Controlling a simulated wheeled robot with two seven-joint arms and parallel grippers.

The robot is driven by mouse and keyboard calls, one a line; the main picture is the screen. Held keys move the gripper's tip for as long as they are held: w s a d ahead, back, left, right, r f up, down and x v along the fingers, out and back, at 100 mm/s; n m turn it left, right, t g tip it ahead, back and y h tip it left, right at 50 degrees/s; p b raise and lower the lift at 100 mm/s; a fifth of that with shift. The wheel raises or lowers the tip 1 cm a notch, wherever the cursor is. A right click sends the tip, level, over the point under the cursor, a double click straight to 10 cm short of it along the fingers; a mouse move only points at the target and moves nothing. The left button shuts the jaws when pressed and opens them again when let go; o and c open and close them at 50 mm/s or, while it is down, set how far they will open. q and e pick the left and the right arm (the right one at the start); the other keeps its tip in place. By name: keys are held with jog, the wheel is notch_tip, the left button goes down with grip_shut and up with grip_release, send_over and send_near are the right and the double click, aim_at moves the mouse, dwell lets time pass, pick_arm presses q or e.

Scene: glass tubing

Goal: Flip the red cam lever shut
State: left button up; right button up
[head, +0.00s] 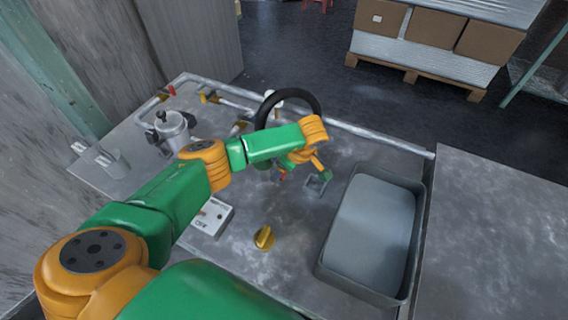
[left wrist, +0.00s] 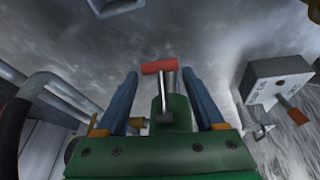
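The red cam lever (left wrist: 160,67) shows in the left wrist view as a red crossbar on a metal stem, above a green body (left wrist: 176,112). In that view my left gripper (left wrist: 160,80) is open, with one blue finger on each side of the stem. The crossbar lies between the fingertips; I cannot tell whether either finger touches it. In the head view my left gripper (head: 279,176) is low over the middle of the table, and my arm largely hides the lever. My right gripper is in neither view.
A black ring (head: 288,97) stands behind my left arm. A white switch box (head: 211,216) and a yellow knob (head: 264,238) are in front. A grey bin (head: 418,240) is at right, a metal pot (head: 173,130) at left. A grey bracket (head: 319,184) sits beside my gripper.

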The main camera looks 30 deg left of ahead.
pick_arm(q)
jog(key=o, duration=0.4)
jog(key=shift+s+d+r, duration=0.1)
jog(key=shift+s+d, duration=0.05)
jog(key=shift+w+r, duration=0.15)
jog(key=shift+w, duration=0.05)
jog(key=v, duration=0.6)
jog(key=shift+d+r, duration=0.2)
jog(key=shift+r, duration=0.15)
jog(key=shift+s+r, duration=0.1)
jog(key=shift+s, duration=0.05)
